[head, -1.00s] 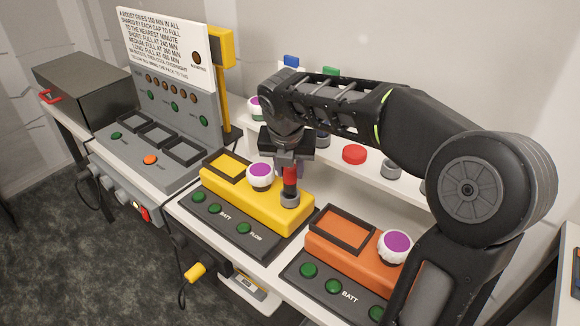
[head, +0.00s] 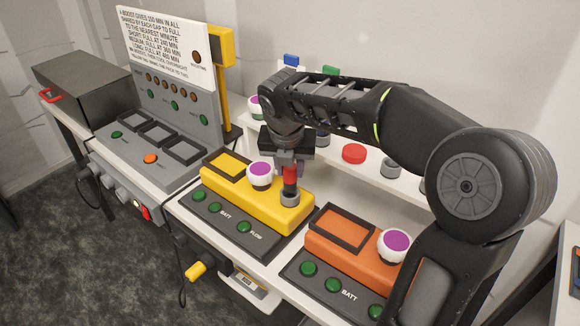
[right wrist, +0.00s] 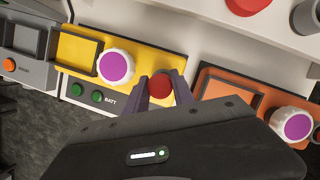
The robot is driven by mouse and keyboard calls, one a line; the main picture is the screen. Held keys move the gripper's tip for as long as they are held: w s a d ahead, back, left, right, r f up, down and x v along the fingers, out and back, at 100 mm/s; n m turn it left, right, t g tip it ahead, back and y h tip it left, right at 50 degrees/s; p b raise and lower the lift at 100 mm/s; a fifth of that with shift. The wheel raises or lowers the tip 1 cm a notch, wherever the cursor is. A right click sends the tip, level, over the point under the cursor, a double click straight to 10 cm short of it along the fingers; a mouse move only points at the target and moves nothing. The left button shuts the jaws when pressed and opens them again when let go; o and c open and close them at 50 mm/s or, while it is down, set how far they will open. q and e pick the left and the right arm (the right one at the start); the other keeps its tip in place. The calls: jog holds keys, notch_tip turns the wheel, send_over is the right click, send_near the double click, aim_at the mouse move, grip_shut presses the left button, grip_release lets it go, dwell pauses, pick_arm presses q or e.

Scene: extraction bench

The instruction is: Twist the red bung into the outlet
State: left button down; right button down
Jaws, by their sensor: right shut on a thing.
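The red bung (head: 290,176) stands upright in the grey outlet (head: 290,199) on the right end of the yellow unit (head: 245,194). My right gripper (head: 289,170) points down over it and is shut on the bung. In the right wrist view the bung's round red top (right wrist: 160,85) shows between the two fingers (right wrist: 160,92). The outlet is hidden there behind the bung and fingers. How deep the bung sits in the outlet I cannot tell. My left gripper is not in view.
A white knob with a purple top (head: 260,175) stands close left of the gripper. An orange unit (head: 345,251) with a similar knob (head: 395,245) is to the right. A shelf behind holds a red disc (head: 354,153) and grey cups (head: 391,168). A grey panel (head: 160,150) is at left.

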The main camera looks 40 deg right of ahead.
aim_at(290, 179)
dwell(0.4)
jog(key=shift+f+b, duration=0.75)
jog(key=shift+f, duration=1)
jog(key=m+p, duration=0.1)
jog(key=m, duration=0.1)
jog(key=m+g+h, duration=0.1)
jog(key=m, duration=0.2)
jog(key=shift+r+g+p, duration=0.2)
jog(key=shift+g+p, duration=0.1)
jog(key=shift+p, duration=0.05)
jog(key=m+g+p, duration=0.1)
jog(key=m, duration=0.2)
jog(key=shift+f+m, duration=0.15)
jog(key=shift+m, duration=0.45)
jog(key=c, duration=1)
grip_release()
